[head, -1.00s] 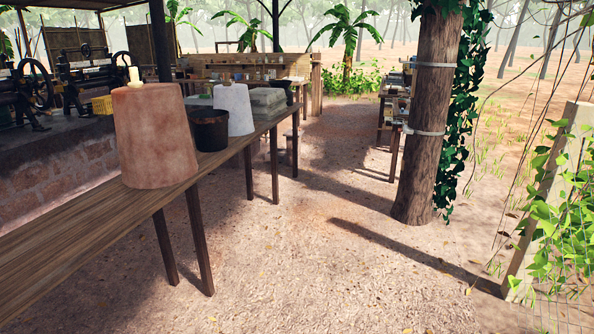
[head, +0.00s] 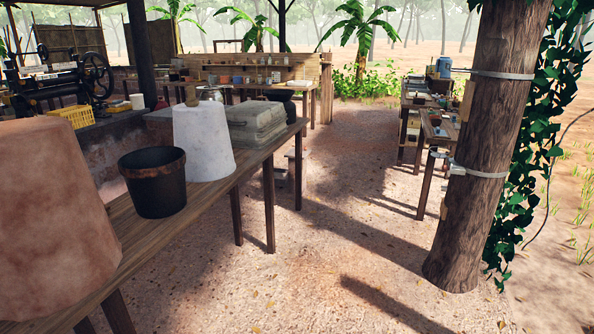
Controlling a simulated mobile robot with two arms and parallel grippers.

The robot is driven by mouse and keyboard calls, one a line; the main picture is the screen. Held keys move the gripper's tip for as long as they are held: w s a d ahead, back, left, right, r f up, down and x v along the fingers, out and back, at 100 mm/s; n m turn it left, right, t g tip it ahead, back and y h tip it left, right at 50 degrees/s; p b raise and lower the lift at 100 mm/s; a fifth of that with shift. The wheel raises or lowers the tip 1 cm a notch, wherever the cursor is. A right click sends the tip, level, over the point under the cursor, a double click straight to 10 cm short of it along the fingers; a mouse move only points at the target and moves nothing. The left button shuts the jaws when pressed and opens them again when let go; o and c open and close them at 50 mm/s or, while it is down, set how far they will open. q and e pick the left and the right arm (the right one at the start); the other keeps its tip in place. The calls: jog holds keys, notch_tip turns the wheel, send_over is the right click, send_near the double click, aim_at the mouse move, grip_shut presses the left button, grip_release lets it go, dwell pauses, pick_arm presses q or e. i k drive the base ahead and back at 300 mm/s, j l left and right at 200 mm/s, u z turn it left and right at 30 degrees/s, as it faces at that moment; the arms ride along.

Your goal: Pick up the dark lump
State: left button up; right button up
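I cannot make out for certain which thing is the dark lump. A dark rounded thing (head: 284,97) sits at the far end of the long wooden table (head: 206,202), partly hidden behind a grey stack of slabs (head: 255,127). A small brownish piece (head: 191,96) sits on top of a white tapered block (head: 202,143). Neither of my grippers is in view.
A reddish tapered block (head: 48,225) and a dark pot (head: 153,182) stand on the near table. A tree trunk (head: 487,150) rises at right, with a cluttered table (head: 440,135) behind it. Shelves (head: 255,75) stand at the back. The dirt path (head: 345,190) between is open.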

aim_at(192, 102)
jog(key=i+l+u, duration=0.1)
jog(key=i+u, duration=0.25)
jog(key=i, duration=0.15)
jog(key=i+l+u, duration=0.25)
jog(key=i+u, duration=0.15)
jog(key=i+l+u, duration=0.35)
jog(key=i, duration=0.2)
